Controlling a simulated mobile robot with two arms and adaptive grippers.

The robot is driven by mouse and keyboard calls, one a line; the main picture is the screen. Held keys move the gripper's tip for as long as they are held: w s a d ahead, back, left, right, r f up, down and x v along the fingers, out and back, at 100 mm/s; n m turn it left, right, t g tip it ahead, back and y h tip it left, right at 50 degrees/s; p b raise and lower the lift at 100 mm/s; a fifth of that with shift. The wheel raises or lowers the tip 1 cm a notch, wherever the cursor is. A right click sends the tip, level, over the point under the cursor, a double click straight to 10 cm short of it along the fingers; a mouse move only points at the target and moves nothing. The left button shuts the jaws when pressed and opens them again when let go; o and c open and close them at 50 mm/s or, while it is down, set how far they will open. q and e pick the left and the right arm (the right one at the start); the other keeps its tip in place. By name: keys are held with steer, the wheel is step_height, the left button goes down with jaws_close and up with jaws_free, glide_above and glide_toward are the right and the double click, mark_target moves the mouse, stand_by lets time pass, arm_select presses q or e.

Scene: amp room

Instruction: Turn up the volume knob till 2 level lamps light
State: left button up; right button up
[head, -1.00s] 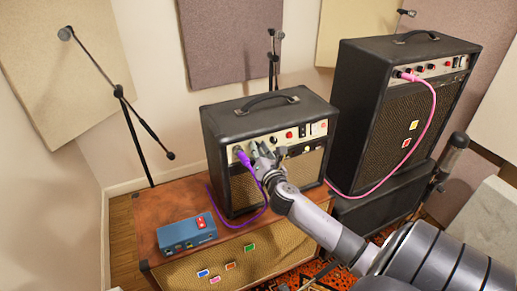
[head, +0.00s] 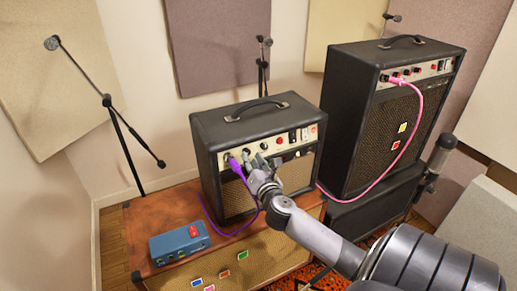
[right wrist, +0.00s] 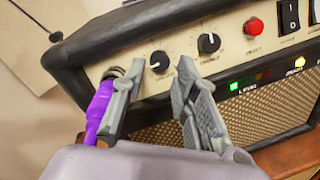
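The small black amp (head: 203,146) stands on a brown cabinet, its cream panel facing my right gripper (head: 256,160). In the right wrist view my right gripper (right wrist: 162,66) is open. One black knob (right wrist: 159,62) with a white pointer shows between its fingertips, with gaps on both sides. A second black knob (right wrist: 209,43) is right of it; the labels are too blurred to read surely. A yellow lamp (right wrist: 299,63) glows further right. My left gripper is out of view.
A purple cable (right wrist: 100,108) is plugged in close beside my gripper's left finger. A red lamp (right wrist: 254,26) and black switch (right wrist: 290,15) are on the panel. A blue box (head: 179,243) sits at left on the cabinet (head: 150,215). A larger amp (head: 340,125) stands at right.

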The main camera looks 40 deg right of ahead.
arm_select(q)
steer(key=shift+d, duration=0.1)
arm_select(e)
steer(key=v, duration=0.9)
steer(key=shift+s+a, duration=0.1)
